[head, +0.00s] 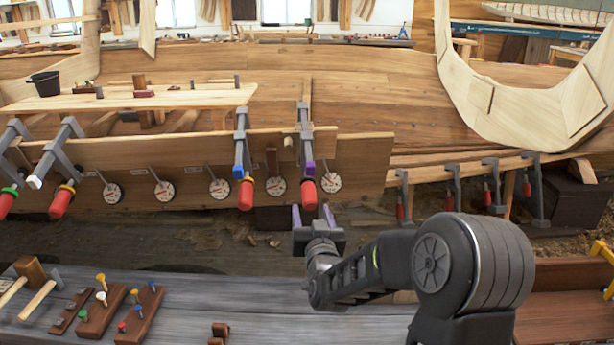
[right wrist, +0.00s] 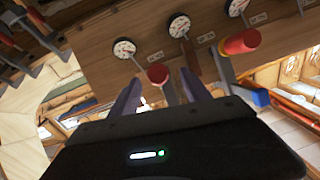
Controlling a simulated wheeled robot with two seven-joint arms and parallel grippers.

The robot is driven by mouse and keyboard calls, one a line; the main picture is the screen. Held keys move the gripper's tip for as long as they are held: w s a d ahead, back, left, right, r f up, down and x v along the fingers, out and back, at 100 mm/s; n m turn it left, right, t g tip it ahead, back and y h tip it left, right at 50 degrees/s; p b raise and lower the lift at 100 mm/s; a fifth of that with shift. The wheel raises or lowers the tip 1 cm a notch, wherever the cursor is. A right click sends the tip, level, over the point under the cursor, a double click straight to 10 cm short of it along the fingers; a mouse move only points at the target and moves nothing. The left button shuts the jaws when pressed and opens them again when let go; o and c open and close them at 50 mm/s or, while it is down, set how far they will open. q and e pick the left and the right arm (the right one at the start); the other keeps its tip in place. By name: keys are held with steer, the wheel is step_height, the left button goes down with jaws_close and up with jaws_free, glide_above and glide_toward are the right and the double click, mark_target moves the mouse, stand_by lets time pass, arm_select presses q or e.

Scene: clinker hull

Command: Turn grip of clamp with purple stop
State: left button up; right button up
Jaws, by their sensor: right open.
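The clamp with the purple stop (head: 308,168) hangs on the plank edge right of centre in the head view. Its red grip (head: 309,194) points down below the stop. My right gripper (head: 312,215) is open and empty just below that grip, its two fingers pointing up. In the right wrist view the red grip (right wrist: 158,73) appears beyond and between the open fingers (right wrist: 162,92), with no clear contact. The purple stop cannot be made out there. My left gripper is not in view.
A clamp with a blue stop (head: 240,172) and its red grip (head: 246,194) stand close on the left. A dial gauge (head: 331,182) sits right beside the purple-stop clamp. More clamps hang at far left and right. A grey bench (head: 255,310) with tools lies in front.

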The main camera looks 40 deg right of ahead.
mark_target(309, 198)
steer(key=shift+s+f+n+g+h+p, duration=0.15)
steer(key=shift+n+g+h+p, duration=0.2)
steer(key=shift+n, duration=0.25)
steer(key=shift+d, duration=0.1)
steer(key=x, duration=0.7)
steer(key=shift+w+d, duration=0.15)
steer(key=shift+w, duration=0.25)
jaws_close()
